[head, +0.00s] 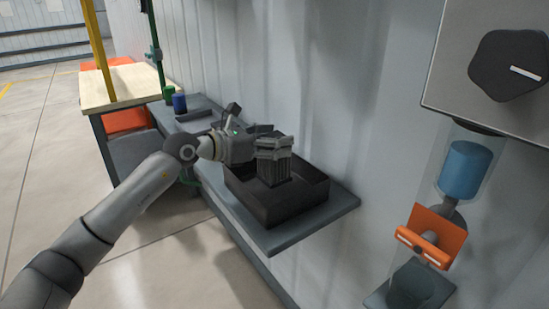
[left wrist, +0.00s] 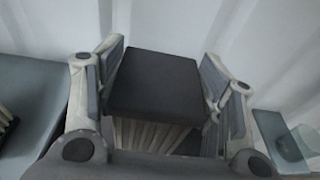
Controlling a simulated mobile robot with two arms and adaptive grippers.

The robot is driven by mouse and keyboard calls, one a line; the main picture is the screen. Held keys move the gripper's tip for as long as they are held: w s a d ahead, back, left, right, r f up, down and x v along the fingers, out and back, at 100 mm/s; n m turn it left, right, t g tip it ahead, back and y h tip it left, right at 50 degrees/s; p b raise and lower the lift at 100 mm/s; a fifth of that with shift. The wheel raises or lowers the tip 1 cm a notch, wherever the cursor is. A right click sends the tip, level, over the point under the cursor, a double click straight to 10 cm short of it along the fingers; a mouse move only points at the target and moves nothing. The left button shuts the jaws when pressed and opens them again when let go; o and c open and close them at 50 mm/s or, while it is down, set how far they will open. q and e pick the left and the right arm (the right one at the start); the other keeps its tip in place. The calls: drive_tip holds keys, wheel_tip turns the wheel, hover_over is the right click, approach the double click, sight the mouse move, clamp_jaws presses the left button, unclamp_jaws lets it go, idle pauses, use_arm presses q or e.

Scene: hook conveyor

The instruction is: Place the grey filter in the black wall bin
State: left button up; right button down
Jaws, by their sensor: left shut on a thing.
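The grey filter (head: 274,170) is a ribbed block in the head view. My left gripper (head: 268,147) is shut on its upper part and holds it upright over the black wall bin (head: 284,211). The filter's lower end overlaps the bin's opening; I cannot tell whether it touches the bin floor. In the left wrist view the filter's flat dark top (left wrist: 153,82) lies between the two fingers of the left gripper (left wrist: 160,85), with pale ribs below it. The bin is mostly hidden there. My right gripper is not in view.
The bin rests on a grey wall shelf (head: 335,208) against a pale corrugated wall. A blue cylinder (head: 179,103) and a green one (head: 168,92) stand farther back. A dispenser with an orange bracket (head: 437,236) hangs at the right. Open floor lies left.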

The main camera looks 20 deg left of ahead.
sight(273, 174)
use_arm(q)
drive_tip(key=f+b, duration=0.1)
drive_tip(key=f, duration=0.1)
drive_tip(key=f+b, duration=0.1)
drive_tip(key=f, duration=0.1)
drive_tip(key=shift+w+b, duration=0.3)
drive_tip(key=shift+r, duration=0.15)
drive_tip(key=shift+s, duration=0.1)
drive_tip(key=o, duration=1.4)
drive_tip(key=shift+f, duration=0.2)
